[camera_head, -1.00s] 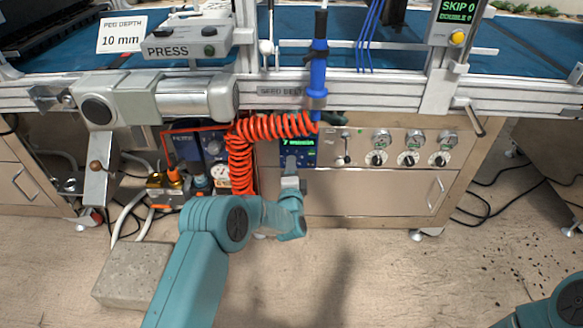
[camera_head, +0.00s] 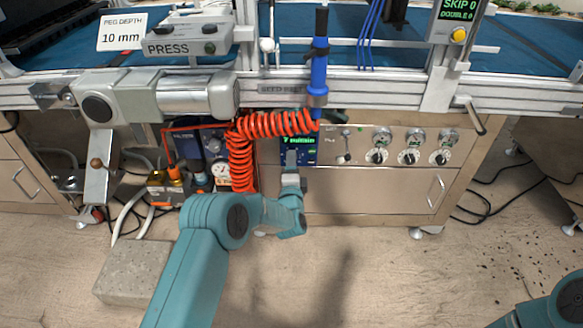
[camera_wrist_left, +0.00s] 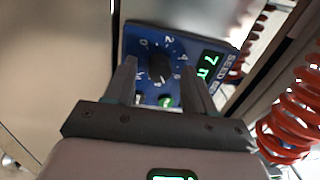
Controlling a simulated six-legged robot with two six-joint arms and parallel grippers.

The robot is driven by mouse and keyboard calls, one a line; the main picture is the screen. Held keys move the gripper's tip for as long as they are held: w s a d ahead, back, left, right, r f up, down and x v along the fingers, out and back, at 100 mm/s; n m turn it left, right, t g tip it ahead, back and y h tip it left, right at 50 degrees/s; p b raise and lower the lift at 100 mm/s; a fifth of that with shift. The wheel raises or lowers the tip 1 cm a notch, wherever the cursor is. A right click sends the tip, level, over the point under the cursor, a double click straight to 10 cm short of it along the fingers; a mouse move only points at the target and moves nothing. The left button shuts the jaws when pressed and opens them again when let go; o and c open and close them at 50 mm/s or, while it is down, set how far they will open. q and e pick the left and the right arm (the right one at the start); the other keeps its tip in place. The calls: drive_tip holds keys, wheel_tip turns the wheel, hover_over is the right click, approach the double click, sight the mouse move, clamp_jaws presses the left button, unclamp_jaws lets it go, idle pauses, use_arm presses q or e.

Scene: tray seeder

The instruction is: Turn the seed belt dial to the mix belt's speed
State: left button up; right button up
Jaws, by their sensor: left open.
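The seed belt panel is a blue box (camera_wrist_left: 190,50) under the conveyor, also in the head view (camera_head: 311,157). Its black dial (camera_wrist_left: 158,68) sits in a ring of white numbers. A green display (camera_wrist_left: 207,66) beside it starts with a 7; the rest is hard to read. My left gripper (camera_wrist_left: 158,80) is open, its two fingers on either side of the dial in the wrist view. I cannot tell whether they touch it. In the head view my left gripper (camera_head: 291,160) covers the dial. My right gripper is out of view. I see no mix belt readout.
A red coiled hose (camera_head: 240,150) hangs close left of the panel and shows in the wrist view (camera_wrist_left: 290,120). A blue-handled tool (camera_head: 319,65) hangs above. Several knobs and gauges (camera_head: 408,157) line the cabinet to the right. A concrete block (camera_head: 130,272) lies on the floor.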

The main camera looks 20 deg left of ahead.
use_arm(q)
drive_tip(key=r+p+v, duration=0.1)
drive_tip(key=p+v, duration=0.3)
drive_tip(key=v, duration=1.2)
drive_tip(key=shift+s+f+p, duration=0.2)
drive_tip(key=shift+f+p, duration=0.2)
drive_tip(key=shift+f, duration=0.1)
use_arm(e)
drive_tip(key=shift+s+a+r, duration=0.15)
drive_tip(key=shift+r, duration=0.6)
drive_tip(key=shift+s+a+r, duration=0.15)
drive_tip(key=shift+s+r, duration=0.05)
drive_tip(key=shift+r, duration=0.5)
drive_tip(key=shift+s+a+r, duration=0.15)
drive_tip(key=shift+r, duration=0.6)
